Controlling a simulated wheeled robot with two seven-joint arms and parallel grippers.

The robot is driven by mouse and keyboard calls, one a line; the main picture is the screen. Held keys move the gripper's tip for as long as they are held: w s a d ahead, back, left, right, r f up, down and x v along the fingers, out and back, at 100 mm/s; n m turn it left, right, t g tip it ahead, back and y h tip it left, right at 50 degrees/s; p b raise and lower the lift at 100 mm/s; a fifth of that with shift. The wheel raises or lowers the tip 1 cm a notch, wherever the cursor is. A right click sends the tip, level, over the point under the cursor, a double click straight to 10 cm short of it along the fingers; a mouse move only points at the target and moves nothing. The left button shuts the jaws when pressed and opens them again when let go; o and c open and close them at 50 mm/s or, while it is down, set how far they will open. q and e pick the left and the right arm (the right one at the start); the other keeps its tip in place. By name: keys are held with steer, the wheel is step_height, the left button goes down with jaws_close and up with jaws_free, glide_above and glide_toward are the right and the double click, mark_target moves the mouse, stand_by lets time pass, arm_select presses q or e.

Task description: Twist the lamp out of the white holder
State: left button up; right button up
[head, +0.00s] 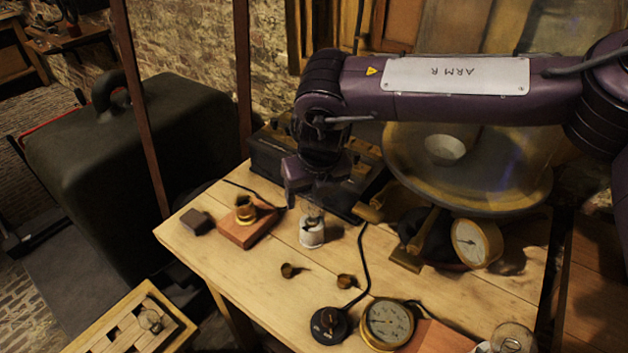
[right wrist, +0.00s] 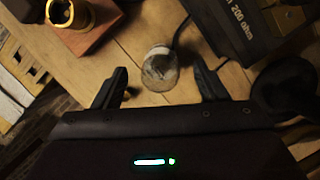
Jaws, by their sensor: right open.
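The white holder (head: 312,236) stands upright on the wooden table, with the clear glass lamp (head: 313,212) seated in its top. In the right wrist view the lamp (right wrist: 160,68) appears as a round glass shape beyond and between my fingertips. My right gripper (head: 308,185) is above the lamp, pointing down. In the right wrist view my right gripper (right wrist: 160,82) is open, one finger to each side, with nothing held. Its fingers look apart from the glass. My left gripper is not in view.
A brass socket (head: 245,210) on a wooden block stands left of the holder. A black resistance box (head: 270,150) is behind it. Small brass cups (head: 288,270), a black knob (head: 329,325) and dials (head: 387,324) lie nearer the front. A wooden tray (head: 135,325) is at lower left.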

steer(key=shift+f, duration=0.35)
steer(key=c, duration=1.2)
steer(key=n, duration=0.3)
steer(key=shift+r+y+p, duration=0.15)
steer(key=shift+y+p, duration=0.25)
steer(key=n+g, duration=0.1)
steer(key=n, duration=0.2)
steer(key=shift+y, duration=0.3)
steer(key=shift+n, duration=0.3)
